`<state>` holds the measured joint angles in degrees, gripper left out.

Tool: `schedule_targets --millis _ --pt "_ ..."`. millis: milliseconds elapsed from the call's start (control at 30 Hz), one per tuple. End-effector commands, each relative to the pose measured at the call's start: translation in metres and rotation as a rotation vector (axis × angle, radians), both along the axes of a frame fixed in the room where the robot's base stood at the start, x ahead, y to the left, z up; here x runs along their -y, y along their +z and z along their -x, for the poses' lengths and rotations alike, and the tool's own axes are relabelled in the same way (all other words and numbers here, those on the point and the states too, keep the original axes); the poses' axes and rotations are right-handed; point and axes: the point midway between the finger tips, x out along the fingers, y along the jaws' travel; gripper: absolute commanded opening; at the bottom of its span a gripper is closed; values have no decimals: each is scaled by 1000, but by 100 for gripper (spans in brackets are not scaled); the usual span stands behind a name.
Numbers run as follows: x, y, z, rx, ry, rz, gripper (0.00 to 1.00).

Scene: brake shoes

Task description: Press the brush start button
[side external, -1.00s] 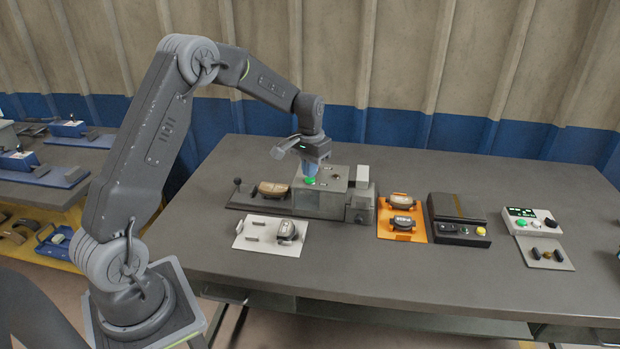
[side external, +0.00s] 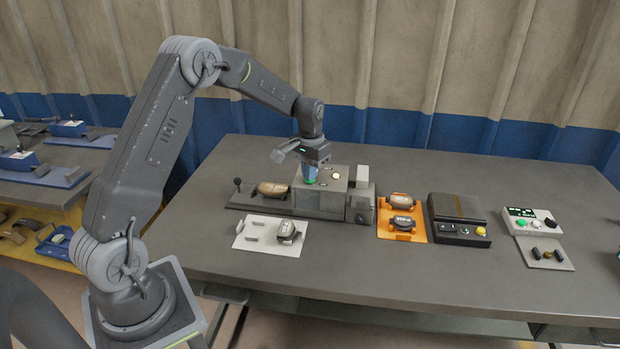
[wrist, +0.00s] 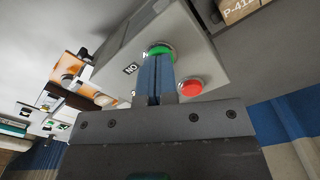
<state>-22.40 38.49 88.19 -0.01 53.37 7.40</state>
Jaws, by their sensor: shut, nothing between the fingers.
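A grey machine box (side external: 318,202) stands on the table with a green button on its top. In the wrist view the green button (wrist: 160,48) shows just past my fingertips, with a red button (wrist: 190,86) beside it. My gripper (side external: 310,180) is shut and empty, pointing down over the green button. A lamp (side external: 336,176) on the box top glows pale white.
A brake shoe (side external: 272,189) lies on the dark slide left of the box. A white tray (side external: 257,236) is in front, an orange tray (side external: 399,237) right. Further right are a black device (side external: 458,209) and a white control box (side external: 528,212). The front table area is clear.

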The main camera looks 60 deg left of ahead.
Motion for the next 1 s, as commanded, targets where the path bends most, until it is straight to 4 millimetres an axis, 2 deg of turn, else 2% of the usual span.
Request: schedule_targets --millis 700,1000 --pt "0 56 0 3 0 -1 0" --pt "0 66 0 1 0 0 0"
